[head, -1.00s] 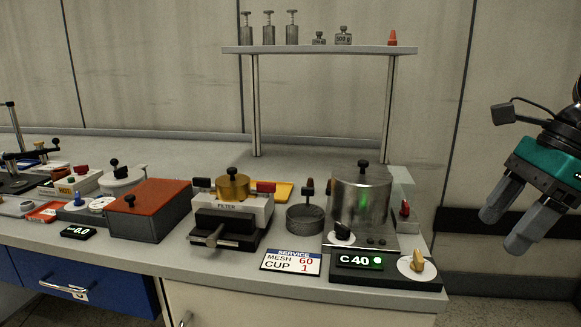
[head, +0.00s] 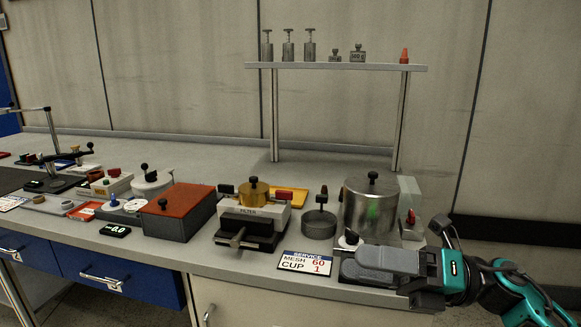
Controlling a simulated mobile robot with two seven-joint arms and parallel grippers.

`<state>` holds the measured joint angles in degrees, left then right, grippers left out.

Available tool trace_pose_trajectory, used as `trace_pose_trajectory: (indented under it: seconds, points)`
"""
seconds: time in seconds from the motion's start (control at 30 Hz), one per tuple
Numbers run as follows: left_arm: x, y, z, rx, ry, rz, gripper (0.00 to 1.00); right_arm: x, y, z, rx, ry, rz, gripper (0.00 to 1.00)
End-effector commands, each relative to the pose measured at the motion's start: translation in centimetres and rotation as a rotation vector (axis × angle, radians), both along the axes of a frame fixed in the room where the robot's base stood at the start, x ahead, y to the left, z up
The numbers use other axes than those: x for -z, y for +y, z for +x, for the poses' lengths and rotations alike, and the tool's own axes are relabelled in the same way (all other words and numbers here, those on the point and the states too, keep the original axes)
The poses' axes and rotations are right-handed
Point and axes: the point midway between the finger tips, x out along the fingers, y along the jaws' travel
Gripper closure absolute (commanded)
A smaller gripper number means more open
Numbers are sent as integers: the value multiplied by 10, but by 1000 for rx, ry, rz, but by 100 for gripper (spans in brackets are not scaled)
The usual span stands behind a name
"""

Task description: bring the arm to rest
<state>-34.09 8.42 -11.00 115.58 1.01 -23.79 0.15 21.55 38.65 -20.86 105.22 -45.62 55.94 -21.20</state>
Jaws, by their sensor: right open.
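My right gripper (head: 350,265) comes in from the right, its grey fingers pointing left over the front right corner of the bench. It is open, and no object shows between the fingers. They overlap the front of the steel drum unit (head: 370,210) and hide its display and dial. From this view I cannot tell whether the fingers touch anything. My teal right arm (head: 515,300) reaches past the bench's right end. My left gripper is out of view.
A service card (head: 305,263) lies just left of the fingers. A mesh cup (head: 319,222), filter unit (head: 253,213) and red-topped box (head: 178,210) stand further left. A shelf (head: 335,67) on posts holds weights behind. Free floor lies right of the bench.

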Motion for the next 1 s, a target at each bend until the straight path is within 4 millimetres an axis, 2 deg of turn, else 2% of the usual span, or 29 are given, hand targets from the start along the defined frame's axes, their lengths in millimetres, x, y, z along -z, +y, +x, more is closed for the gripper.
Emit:
trace_pose_trajectory:
  seconds: [0.07, 0.17, 0.27, 0.37, 0.47, 0.53, 0.6, 0.7, 0.83, 1.0]
  points:
    - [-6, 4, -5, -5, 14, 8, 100, 1, 2, 7, 96, 215, 192, 32]
    - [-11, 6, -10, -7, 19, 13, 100, 18, -7, 21, 231, 497, 411, 32]
    - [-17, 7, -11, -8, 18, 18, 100, 52, -24, 28, 382, 795, 612, 32]
    - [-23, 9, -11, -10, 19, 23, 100, 102, -42, 23, 544, 1108, 797, 32]
    - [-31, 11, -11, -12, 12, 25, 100, 163, -59, 0, 716, 1425, 965, 32]
    - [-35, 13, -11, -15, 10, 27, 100, 203, -66, -27, 833, 1630, 1063, 32]
    - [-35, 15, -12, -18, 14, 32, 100, 236, -70, -54, 930, 1794, 1138, 32]
    - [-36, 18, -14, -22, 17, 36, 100, 267, -71, -88, 1031, 1963, 1210, 32]
    - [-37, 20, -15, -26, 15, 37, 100, 287, -71, -113, 1104, 2077, 1255, 32]
    - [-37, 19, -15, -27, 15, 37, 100, 290, -70, -118, 1116, 2097, 1263, 32]
